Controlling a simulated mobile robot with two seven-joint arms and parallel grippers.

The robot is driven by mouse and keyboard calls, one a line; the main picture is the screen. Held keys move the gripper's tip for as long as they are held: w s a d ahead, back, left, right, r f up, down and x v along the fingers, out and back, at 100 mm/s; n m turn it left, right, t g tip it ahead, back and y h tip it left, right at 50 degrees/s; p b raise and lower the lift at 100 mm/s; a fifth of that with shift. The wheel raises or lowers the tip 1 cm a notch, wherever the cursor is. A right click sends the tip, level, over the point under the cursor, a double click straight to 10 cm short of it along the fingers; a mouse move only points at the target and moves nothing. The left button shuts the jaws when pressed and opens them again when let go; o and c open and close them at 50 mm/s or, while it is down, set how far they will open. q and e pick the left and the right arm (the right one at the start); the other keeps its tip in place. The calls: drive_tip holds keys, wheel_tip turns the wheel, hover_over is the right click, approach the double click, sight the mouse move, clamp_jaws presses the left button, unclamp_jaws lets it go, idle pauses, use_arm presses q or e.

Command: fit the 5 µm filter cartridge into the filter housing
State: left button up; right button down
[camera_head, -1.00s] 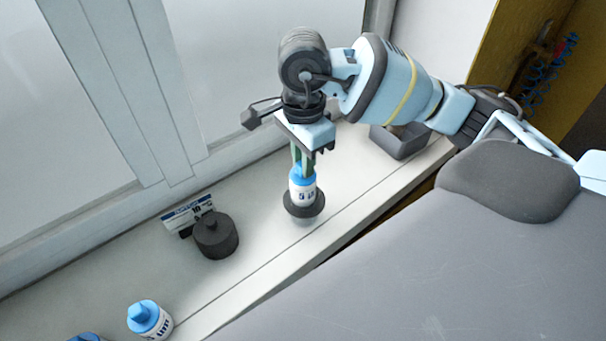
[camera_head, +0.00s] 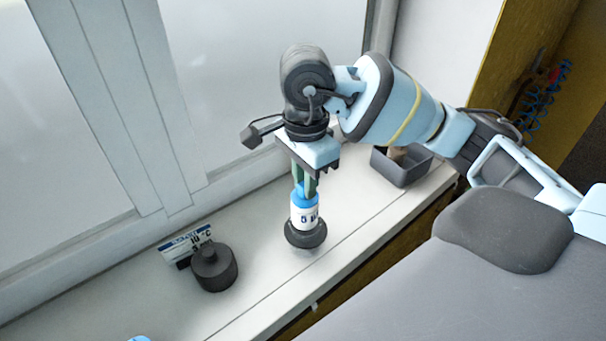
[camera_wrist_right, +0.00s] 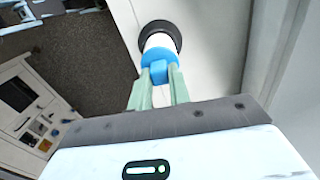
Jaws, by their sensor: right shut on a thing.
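The 5 µm filter cartridge (camera_head: 304,216), white with a blue top and a "5" on its label, is upright in my right gripper (camera_head: 304,190). The gripper's green fingers are shut on its blue top, and the wrist view shows them on the blue part (camera_wrist_right: 158,72) too. The cartridge's lower end is at a dark round housing (camera_head: 306,239) on the sill, which shows in the wrist view as a dark ring (camera_wrist_right: 174,33). The lower end is hidden, so I cannot tell how deep it sits. My left gripper is out of view.
A dark round knobbed piece (camera_head: 214,268) stands to the left on the white sill (camera_head: 255,230), by a small sign (camera_head: 183,243). A grey bin (camera_head: 402,169) stands at the back right. A blue top (camera_head: 139,339) shows at the bottom edge. The window is behind.

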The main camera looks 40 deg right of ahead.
drive_tip(key=shift+d+f+n+b, duration=0.1)
drive_tip(key=shift+f+n+b, duration=0.2)
drive_tip(key=shift+f+b, duration=0.8)
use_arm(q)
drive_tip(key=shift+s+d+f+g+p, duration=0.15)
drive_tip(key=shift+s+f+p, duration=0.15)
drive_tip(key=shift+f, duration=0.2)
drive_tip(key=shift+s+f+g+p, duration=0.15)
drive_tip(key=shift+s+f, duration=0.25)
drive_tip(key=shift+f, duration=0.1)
use_arm(e)
drive_tip(key=shift+f, duration=0.35)
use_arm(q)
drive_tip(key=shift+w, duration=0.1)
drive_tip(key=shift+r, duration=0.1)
use_arm(e)
drive_tip(key=c, duration=1.2)
unclamp_jaws()
drive_tip(key=shift+c, duration=0.2)
drive_tip(key=shift+r, duration=0.15)
wheel_tip(320, 180, up, 7)
drive_tip(key=p, duration=0.3)
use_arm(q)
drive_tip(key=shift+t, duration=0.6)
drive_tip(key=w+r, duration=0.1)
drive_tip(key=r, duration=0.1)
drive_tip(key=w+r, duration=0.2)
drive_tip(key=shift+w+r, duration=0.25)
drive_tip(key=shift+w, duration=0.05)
